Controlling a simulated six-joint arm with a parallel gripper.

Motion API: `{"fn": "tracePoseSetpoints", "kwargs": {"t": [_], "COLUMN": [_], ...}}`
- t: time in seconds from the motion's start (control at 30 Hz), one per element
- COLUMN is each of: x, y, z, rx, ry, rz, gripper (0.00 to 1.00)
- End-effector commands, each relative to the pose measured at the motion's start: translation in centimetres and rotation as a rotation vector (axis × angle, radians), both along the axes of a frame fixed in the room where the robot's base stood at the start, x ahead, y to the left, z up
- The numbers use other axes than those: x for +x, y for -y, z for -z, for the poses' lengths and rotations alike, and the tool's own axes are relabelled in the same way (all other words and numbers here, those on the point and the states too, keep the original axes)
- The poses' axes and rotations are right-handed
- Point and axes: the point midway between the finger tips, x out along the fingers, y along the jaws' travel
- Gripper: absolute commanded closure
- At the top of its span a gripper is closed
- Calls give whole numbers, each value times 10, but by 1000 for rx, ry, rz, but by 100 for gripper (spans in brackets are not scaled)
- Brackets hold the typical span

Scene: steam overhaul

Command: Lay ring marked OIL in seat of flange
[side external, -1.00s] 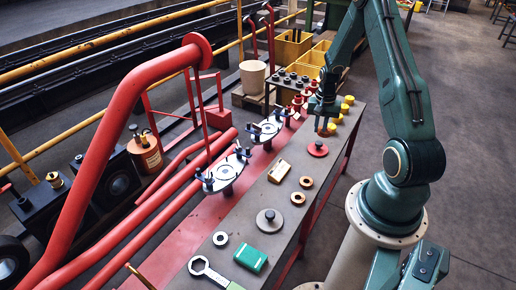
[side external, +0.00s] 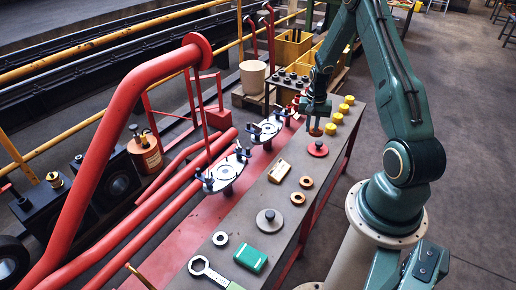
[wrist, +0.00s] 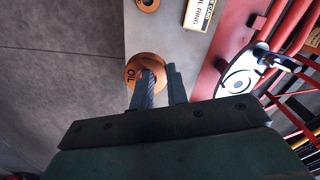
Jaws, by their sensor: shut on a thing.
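The copper-coloured ring marked OIL (wrist: 131,74) is in my gripper (wrist: 161,72), with one finger through its hole or across its face; I cannot tell which. In the side view my gripper (side external: 316,122) holds the ring (side external: 315,132) above the bench, close to a red knobbed disc. Two pale flanges with bolts stand left of the bench, a nearer one (side external: 224,173) and a farther one (side external: 265,130). One flange (wrist: 240,82) shows at the right in the wrist view, apart from the ring. Which flange is meant is not clear.
On the bench are the red disc (side external: 318,149), a labelled box (side external: 280,171), two brownish rings (side external: 306,182) (side external: 298,198), a grey disc (side external: 269,220), a green block (side external: 250,258) and a wrench (side external: 208,271). Yellow caps (side external: 337,118) stand behind my gripper. Red pipes (side external: 160,205) run at the left.

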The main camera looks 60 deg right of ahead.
Motion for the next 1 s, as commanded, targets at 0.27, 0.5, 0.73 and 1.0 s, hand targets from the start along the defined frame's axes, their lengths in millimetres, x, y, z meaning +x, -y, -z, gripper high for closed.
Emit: {"fn": "tracePoseSetpoints", "kwargs": {"t": [0.27, 0.5, 0.73, 1.0], "x": [70, 132, 185, 227], "y": [-37, -88, -148, -217], "z": [7, 14, 21, 27], "rx": [-1, -1, -2, -2], "ry": [1, 0, 1, 1], "rz": [-115, -226, -330, -434], "gripper": [100, 100, 100, 100]}}
